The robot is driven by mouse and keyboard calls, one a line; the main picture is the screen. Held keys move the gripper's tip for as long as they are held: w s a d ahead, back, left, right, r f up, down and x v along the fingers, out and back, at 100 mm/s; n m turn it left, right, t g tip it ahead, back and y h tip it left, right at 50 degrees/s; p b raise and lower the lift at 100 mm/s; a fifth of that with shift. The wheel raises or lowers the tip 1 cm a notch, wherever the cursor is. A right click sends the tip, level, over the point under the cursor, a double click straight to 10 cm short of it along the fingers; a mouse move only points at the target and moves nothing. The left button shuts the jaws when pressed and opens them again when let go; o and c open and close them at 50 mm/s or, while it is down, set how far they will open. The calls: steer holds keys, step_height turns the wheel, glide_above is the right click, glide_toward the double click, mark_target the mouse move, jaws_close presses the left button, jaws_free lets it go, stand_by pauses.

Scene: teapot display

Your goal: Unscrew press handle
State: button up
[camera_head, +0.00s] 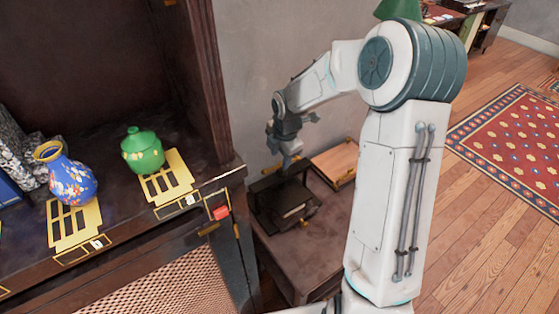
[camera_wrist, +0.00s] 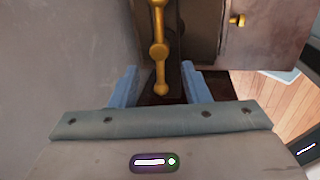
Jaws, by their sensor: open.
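The press (camera_head: 268,186) is a dark frame on a small dark table against the grey wall. In the wrist view its gold handle (camera_wrist: 159,50) runs down the middle of the picture as a bar with round knobs. My gripper (camera_wrist: 160,84) is open, with one blue finger to each side of the handle's lower end. I see no clear contact between fingers and handle. In the head view my gripper (camera_head: 289,156) is over the top of the press, and the handle is largely hidden there by the gripper.
A wooden board (camera_head: 336,160) with gold fittings lies behind the press. At left, a dark cabinet (camera_head: 125,222) holds a blue vase (camera_head: 72,182) and a green lidded pot (camera_head: 142,151). The wall stands close to the press. Open floor (camera_head: 475,225) and a red rug (camera_head: 520,140) are at right.

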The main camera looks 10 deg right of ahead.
step_height(320, 180, up, 11)
steer(key=s, duration=0.2)
steer(key=shift+d+f, duration=0.15)
steer(key=shift+d, duration=0.2)
steer(key=s+r+m, duration=0.2)
steer(key=s+m, duration=0.9)
steer(key=s, duration=0.1)
steer(key=s+d+r+m+t, duration=0.1)
steer(key=s+m, duration=1)
steer(key=s, duration=0.2)
steer(key=shift+r+t+h, duration=0.3)
steer(key=shift+r+h, duration=0.05)
steer(key=shift+h, duration=0.05)
steer(key=shift+c, duration=0.6)
steer(key=shift+s, duration=0.1)
